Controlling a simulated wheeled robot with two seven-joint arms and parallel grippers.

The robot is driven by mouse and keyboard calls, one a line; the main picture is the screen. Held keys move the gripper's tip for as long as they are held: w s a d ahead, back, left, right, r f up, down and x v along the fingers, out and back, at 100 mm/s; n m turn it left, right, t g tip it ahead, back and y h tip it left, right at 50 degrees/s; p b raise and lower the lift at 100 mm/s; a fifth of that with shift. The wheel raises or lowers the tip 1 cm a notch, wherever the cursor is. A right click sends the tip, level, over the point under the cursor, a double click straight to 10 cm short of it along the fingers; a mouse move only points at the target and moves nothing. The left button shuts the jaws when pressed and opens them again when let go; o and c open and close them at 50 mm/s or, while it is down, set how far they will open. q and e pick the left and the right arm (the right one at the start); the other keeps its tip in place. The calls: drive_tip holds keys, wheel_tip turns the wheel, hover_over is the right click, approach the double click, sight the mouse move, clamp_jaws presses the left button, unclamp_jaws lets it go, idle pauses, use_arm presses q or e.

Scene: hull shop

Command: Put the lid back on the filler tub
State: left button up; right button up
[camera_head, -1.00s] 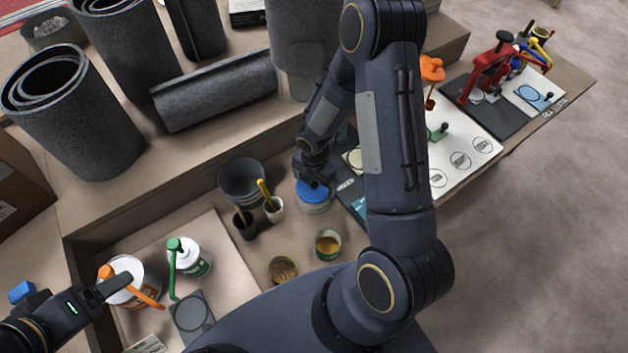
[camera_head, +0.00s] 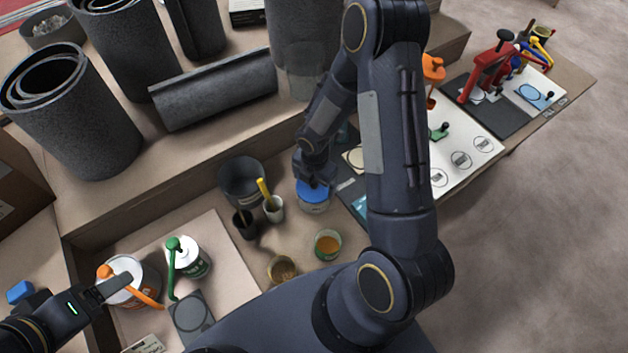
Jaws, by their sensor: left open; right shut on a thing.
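The filler tub (camera_head: 315,208) looks like a small pale tub with a label, standing on the bench near the middle. A blue lid (camera_head: 312,192) sits at its top. My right gripper (camera_head: 318,181) reaches down from above and is shut on the blue lid. The fingers partly hide the lid, and I cannot tell whether it is fully seated or just above the rim. My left gripper (camera_head: 112,288) is open at the lower left, beside a white can with an orange pump (camera_head: 122,270), far from the tub.
An open tub of orange stuff (camera_head: 327,244) and a tin of brown stuff (camera_head: 283,268) stand nearer me. A dark bucket (camera_head: 241,178) and cups with sticks (camera_head: 273,211) stand left of the filler tub. A green-pump can (camera_head: 190,258) stands lower left.

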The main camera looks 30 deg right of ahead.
idle(0.3)
drive_tip(key=o, duration=0.6)
drive_tip(key=shift+r+p, duration=2.8)
drive_tip(key=shift+r, duration=0.75)
drive_tip(key=shift+c, duration=0.3)
clamp_jaws()
